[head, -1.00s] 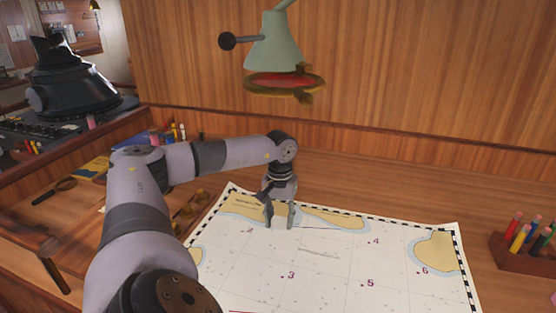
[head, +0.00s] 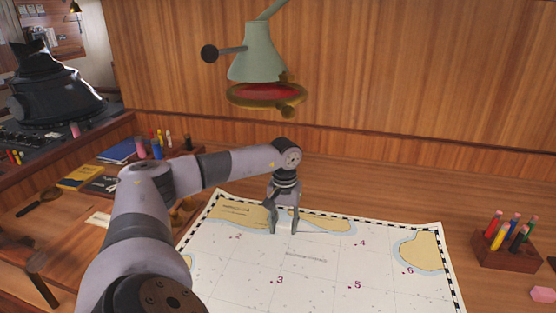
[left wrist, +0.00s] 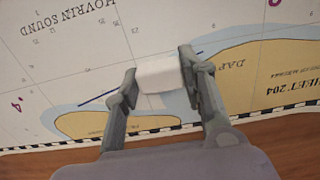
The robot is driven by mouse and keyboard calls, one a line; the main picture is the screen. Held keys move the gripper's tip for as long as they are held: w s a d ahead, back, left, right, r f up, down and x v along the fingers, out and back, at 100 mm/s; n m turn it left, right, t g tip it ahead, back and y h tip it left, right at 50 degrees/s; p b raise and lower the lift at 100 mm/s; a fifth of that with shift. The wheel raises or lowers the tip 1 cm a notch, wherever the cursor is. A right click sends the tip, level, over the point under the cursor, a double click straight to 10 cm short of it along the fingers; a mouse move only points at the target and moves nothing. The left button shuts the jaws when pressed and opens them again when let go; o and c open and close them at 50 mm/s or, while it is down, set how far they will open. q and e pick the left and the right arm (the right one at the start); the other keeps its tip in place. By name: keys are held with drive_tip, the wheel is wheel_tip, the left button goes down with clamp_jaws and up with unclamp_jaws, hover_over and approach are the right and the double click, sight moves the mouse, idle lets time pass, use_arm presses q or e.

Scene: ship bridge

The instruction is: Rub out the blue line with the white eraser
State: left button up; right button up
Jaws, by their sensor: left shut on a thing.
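My left gripper (head: 284,231) is low over the chart (head: 320,285), near its far edge. In the left wrist view the left gripper (left wrist: 160,80) is shut on the white eraser (left wrist: 160,74), a small block between its two fingertips. The blue line (left wrist: 98,98) shows on both sides of the eraser, with a piece on the left and a short piece on the right. The eraser hides the stretch between. I cannot tell whether the eraser touches the paper. My right gripper is not in view.
A pen rack (head: 507,250) stands right of the chart, with a pink block (head: 543,294) near it. A lamp (head: 258,60) hangs above the chart. Books (head: 85,177) and a magnifier (head: 40,200) lie at the left.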

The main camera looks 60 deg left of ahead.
sight(310, 232)
use_arm(q)
drive_tip(key=shift+w+d+p, duration=0.3)
drive_tip(key=shift+w+d, duration=0.25)
drive_tip(key=shift+w, duration=0.1)
drive_tip(key=shift+w+d, duration=0.25)
drive_tip(key=shift+w, duration=0.15)
drive_tip(key=shift+w+d+p, duration=0.3)
drive_tip(key=shift+w+d, duration=0.3)
drive_tip(key=shift+w, duration=0.15)
drive_tip(key=shift+w+d, duration=0.15)
drive_tip(key=shift+w, duration=0.05)
drive_tip(key=shift+w+d, duration=0.75)
drive_tip(key=shift+w, duration=0.25)
